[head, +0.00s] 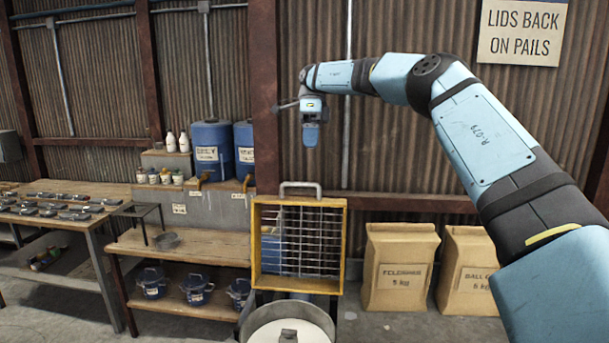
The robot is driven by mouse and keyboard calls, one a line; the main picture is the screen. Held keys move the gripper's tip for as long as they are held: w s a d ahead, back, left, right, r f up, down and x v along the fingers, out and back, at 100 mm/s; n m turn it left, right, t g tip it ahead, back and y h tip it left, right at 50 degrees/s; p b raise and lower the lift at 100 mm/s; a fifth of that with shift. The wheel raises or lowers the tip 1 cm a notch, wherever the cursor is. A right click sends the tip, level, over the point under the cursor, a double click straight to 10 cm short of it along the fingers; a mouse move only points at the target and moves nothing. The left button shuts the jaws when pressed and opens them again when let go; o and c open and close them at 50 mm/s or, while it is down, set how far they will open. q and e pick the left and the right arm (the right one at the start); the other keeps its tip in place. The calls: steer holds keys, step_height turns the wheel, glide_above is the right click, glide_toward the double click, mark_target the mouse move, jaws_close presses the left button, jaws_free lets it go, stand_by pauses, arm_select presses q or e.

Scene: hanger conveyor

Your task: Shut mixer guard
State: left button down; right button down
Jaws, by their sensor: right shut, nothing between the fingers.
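The mixer guard (257,245) is a yellow frame with a metal wire grille. It stands upright, raised behind the round mixer bowl (258,321), whose top is uncovered by it. A grey bar handle (300,184) sits on the guard's top edge. My right gripper (311,145) points down, shut and empty. In the picture it appears just above the handle, with a visible gap; its distance in depth is hard to tell. The bowl is cut off by the lower edge of the picture, and a small dark block (289,335) shows inside it. My left gripper is out of view.
Paper sacks (399,265) stand on the floor to the right of the guard. A table with small metal parts is at far left.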

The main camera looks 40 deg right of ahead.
steer(key=p, duration=0.2)
glide_toward(306, 198)
step_height(306, 198, down, 3)
steer(key=w+d, duration=0.2)
steer(key=s+a, duration=0.1)
steer(key=s+a+p, duration=0.1)
steer(key=s+a, duration=0.1)
steer(key=shift+a+f, duration=0.3)
steer(key=shift+f, duration=0.1)
steer(key=shift+w+d+f, duration=0.1)
steer(key=shift+d+f, duration=0.05)
